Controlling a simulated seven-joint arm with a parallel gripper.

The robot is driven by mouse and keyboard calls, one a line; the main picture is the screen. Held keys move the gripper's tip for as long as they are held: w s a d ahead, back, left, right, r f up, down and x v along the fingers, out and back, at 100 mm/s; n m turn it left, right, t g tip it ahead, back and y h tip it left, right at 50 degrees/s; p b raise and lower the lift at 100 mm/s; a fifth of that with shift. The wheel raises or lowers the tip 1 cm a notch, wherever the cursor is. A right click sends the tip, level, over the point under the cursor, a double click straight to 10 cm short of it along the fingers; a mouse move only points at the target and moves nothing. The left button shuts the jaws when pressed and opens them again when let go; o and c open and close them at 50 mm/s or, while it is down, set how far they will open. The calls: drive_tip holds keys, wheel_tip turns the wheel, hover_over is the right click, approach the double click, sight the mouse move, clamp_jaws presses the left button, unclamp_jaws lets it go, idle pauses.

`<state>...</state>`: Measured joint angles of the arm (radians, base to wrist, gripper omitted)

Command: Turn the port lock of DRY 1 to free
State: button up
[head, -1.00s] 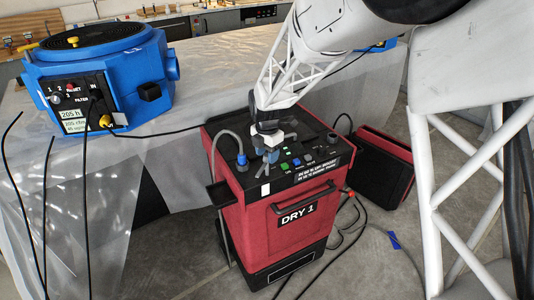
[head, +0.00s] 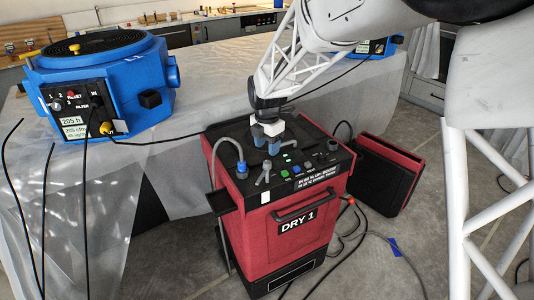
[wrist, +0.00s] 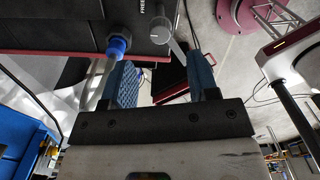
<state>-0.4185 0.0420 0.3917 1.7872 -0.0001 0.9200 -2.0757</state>
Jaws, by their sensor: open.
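The red DRY 1 unit (head: 290,240) stands on the floor with a black top panel. Its port lock (head: 264,172), a grey round knob with a lever, sits near the panel's left side, beside the blue hose connector (head: 241,168). In the wrist view the lock (wrist: 160,30) has a "FREE" label beside its knob; the lever slants down-right, away from that label. My gripper (head: 268,146) is open and empty above the panel, behind the lock in the head view. In the wrist view the lever appears between the blue fingers (wrist: 163,68), nearer the right one; contact cannot be told.
A grey hose (head: 216,155) rises from the blue connector, close to my left finger in the wrist view (wrist: 118,46). A blue machine (head: 100,80) stands at left on a sheet-covered table. A red-black panel (head: 388,172) leans right of DRY 1; cables lie on the floor.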

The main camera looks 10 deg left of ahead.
drive_tip(key=shift+r, duration=0.7)
drive_tip(key=shift+s+d+r, duration=0.2)
drive_tip(key=shift+d+r, duration=0.15)
drive_tip(key=shift+d, duration=0.1)
drive_tip(key=s+d+r+m+t, duration=0.1)
drive_tip(key=s+d+r+m, duration=0.4)
drive_tip(key=s+d+m, duration=0.3)
drive_tip(key=s+d+r+m, duration=0.5)
drive_tip(key=s+d+m, duration=0.15)
drive_tip(key=d, duration=0.35)
drive_tip(key=s+d+m, duration=0.3)
drive_tip(key=s+m, duration=0.1)
drive_tip(key=s, duration=0.3)
drive_tip(key=s+d+f+m+t, duration=0.1)
drive_tip(key=s+d+m, duration=0.3)
drive_tip(key=s, duration=0.3)
drive_tip(key=s+d+m, duration=0.4)
drive_tip(key=s+m, duration=0.2)
drive_tip(key=s, duration=0.2)
drive_tip(key=shift+f+t, duration=0.2)
drive_tip(key=shift+t, duration=0.1)
